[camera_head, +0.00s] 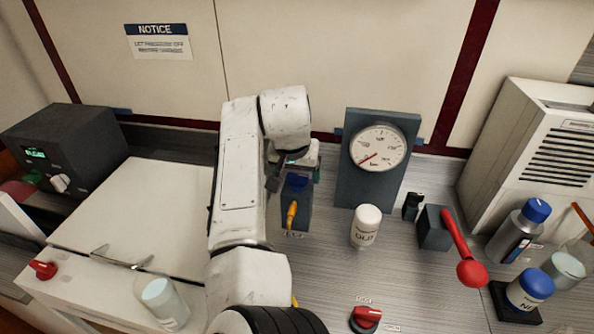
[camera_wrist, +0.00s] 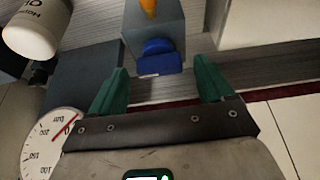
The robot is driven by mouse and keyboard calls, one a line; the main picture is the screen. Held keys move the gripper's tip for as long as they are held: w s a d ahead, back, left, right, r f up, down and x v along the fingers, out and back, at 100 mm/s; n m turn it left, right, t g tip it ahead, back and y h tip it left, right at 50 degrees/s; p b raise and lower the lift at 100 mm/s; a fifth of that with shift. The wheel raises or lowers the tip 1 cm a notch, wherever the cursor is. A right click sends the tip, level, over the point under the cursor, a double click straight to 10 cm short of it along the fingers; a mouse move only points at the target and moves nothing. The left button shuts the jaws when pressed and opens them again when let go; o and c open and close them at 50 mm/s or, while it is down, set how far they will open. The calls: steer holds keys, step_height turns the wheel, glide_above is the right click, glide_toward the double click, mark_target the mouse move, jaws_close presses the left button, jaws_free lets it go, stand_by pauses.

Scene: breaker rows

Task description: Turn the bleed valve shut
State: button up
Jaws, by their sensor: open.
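A dark grey block (camera_head: 303,213) stands on the bench below my wrist, with a blue knob (camera_head: 297,183) and an orange lever (camera_head: 292,214) on it. A small label lies in front of it, too small to read, so I cannot tell for sure which part is the bleed valve. In the wrist view the blue knob (camera_wrist: 157,60) and the orange lever (camera_wrist: 148,8) show on the block (camera_wrist: 172,24). My gripper (camera_wrist: 160,82) is open and empty, its green fingers apart to either side of the knob and just short of it. My arm hides part of the bench.
A pressure gauge (camera_head: 378,148) on a dark panel and a white bottle (camera_head: 366,226) stand to the right. Further right are a red ball-ended lever (camera_head: 464,254) and blue-capped bottles (camera_head: 516,232). A red knob (camera_head: 367,318) is in front. A white board (camera_head: 135,215) lies left.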

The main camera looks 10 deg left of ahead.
steer(key=shift+w+f, duration=0.1)
steer(key=shift+f, duration=0.2)
steer(key=shift+c, duration=0.4)
steer(key=c, duration=1)
steer(key=shift+o, duration=0.2)
